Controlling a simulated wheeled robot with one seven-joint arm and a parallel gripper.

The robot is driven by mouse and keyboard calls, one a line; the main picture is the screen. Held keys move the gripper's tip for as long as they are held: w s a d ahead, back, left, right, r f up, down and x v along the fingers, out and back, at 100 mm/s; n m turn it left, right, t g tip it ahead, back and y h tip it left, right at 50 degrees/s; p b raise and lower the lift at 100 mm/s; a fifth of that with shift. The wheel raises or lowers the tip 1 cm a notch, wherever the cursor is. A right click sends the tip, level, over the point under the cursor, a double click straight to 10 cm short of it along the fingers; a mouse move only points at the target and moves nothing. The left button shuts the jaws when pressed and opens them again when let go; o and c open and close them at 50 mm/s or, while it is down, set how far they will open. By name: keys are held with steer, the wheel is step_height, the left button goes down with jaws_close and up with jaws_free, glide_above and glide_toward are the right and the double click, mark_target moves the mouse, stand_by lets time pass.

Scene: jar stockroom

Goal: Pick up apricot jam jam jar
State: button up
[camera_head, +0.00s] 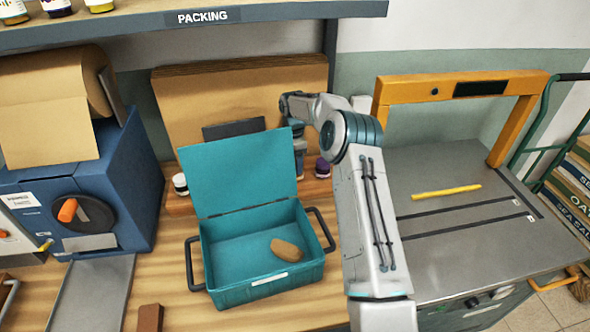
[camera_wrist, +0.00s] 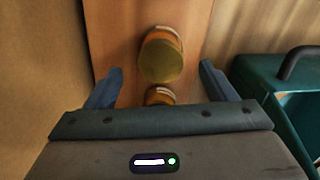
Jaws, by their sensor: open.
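A jar with orange contents and a dull gold lid (camera_wrist: 161,62) stands in the wrist view, just beyond and between my fingertips. It looks like the apricot jam jar, but no label is readable. A second orange jar (camera_wrist: 159,94) is closer to the palm, partly hidden by my gripper's body. My gripper (camera_wrist: 161,78) is open, with a finger on either side and nothing clamped. In the head view my gripper (camera_head: 299,165) points down behind the teal box's raised lid, which hides its lower part and the orange jars.
The open teal box (camera_head: 262,285) holds a brown oval object (camera_head: 287,249). A white-lidded jar (camera_head: 180,184) and a purple-lidded jar (camera_head: 322,168) stand on the wooden ledge. Cardboard sheets (camera_head: 230,90) rise behind. A blue paper dispenser (camera_head: 130,175) is at left.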

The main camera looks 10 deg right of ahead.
steer(key=f, duration=0.1)
steer(key=f+p, duration=0.1)
steer(key=f, duration=0.1)
steer(key=f+p, duration=0.1)
steer(key=shift+d+f, duration=0.35)
steer(key=shift+f, duration=0.05)
steer(key=c, duration=1.2)
steer(key=shift+r, duration=0.1)
steer(key=shift+c, duration=0.2)
